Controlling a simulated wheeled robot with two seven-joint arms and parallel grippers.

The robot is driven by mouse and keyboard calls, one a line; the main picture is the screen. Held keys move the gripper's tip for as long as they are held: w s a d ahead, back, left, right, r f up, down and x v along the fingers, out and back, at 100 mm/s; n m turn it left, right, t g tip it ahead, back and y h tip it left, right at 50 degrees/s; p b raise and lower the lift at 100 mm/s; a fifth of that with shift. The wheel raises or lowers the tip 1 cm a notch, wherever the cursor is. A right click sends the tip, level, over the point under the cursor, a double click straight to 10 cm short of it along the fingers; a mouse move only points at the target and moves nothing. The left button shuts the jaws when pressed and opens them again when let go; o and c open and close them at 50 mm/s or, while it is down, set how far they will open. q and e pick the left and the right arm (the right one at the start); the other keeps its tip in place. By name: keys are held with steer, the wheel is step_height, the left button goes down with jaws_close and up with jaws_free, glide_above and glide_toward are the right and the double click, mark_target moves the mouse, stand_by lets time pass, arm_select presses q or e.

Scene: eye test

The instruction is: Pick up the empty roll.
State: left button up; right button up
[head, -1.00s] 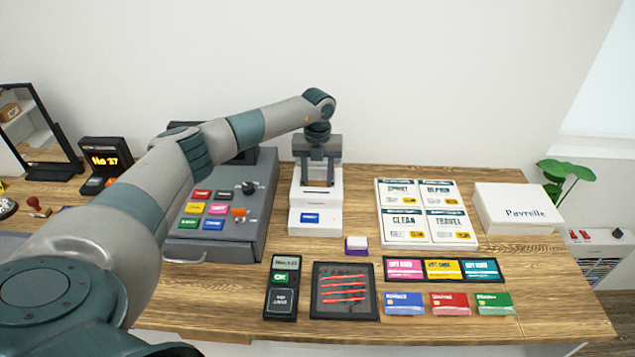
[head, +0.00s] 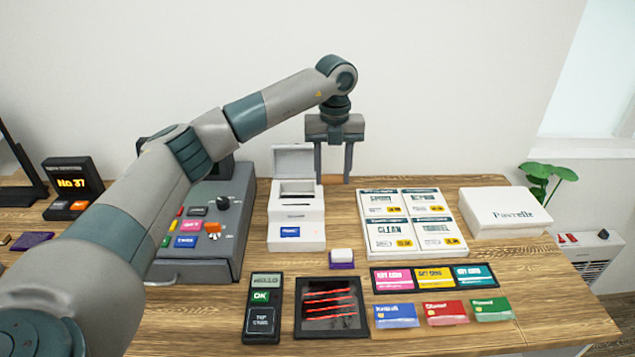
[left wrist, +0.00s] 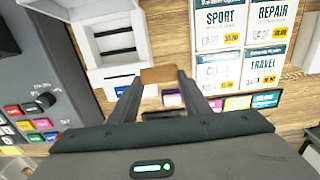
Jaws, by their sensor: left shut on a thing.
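My left gripper (head: 332,178) is raised behind and to the right of the white receipt printer (head: 312,233), apart from it. In the left wrist view, its two fingers are shut on a small brown cardboard piece, the empty roll (left wrist: 158,75), held between the fingertips. My right gripper is not in view.
A grey register (head: 229,240) with coloured keys stands left of the printer. A card board (head: 412,222) and a white box (head: 505,212) lie to the right. A sponge pad (head: 342,257), a card terminal (head: 262,308), a signature pad (head: 331,309) and several cards lie in front.

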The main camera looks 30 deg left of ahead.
arm_select(q)
steer(key=shift+d+r, duration=0.35)
steer(key=shift+d, duration=0.2)
